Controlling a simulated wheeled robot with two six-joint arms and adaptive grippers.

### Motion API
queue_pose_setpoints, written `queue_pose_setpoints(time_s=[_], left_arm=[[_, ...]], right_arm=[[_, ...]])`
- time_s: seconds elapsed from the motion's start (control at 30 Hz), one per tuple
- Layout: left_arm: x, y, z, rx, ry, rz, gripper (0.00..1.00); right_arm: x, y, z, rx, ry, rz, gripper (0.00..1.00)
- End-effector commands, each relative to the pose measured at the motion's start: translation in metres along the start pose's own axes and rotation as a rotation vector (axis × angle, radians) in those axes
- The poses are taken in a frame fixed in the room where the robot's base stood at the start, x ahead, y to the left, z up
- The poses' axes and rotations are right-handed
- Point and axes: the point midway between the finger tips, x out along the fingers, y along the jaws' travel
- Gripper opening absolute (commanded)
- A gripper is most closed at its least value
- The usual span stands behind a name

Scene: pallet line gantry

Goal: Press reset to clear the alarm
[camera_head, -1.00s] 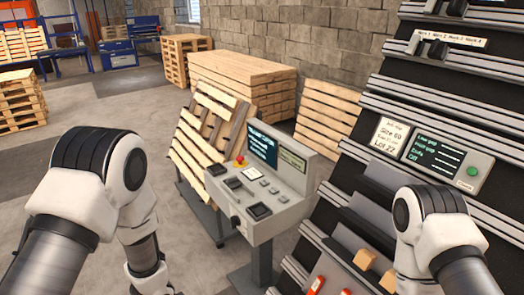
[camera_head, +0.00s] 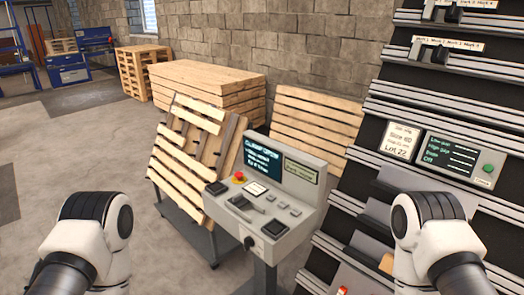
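A grey control console (camera_head: 291,224) stands on a post near the middle of the view. It has a dark screen (camera_head: 263,160) with light text and a small greenish label display (camera_head: 301,170). Its sloped panel carries a red knob on a yellow base (camera_head: 239,176), a lever (camera_head: 240,202), black pads (camera_head: 274,229) and several small grey buttons (camera_head: 283,204). I cannot read which button is reset. My left and right arms show at the lower corners, but both grippers are out of view.
A tilted wooden pallet (camera_head: 184,170) on a wheeled stand is left of the console. Stacked pallets (camera_head: 206,84) stand behind it. A dark rack (camera_head: 385,110) with rails and a display unit (camera_head: 450,157) with a green button fills the right. The floor at left is clear.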

Motion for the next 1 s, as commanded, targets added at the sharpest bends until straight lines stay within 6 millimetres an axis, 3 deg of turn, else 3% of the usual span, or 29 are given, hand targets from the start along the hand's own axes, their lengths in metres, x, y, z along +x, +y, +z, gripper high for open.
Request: queue_pose_setpoints(time_s=[0.47, 0.6, 1.0], left_arm=[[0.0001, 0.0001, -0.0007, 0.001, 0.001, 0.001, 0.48], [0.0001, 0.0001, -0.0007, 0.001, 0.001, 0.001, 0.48], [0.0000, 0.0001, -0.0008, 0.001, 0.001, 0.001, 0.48]], right_arm=[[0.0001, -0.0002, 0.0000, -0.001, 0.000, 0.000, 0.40], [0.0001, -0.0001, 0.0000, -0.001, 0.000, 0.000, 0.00], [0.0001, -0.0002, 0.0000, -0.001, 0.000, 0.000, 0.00]])
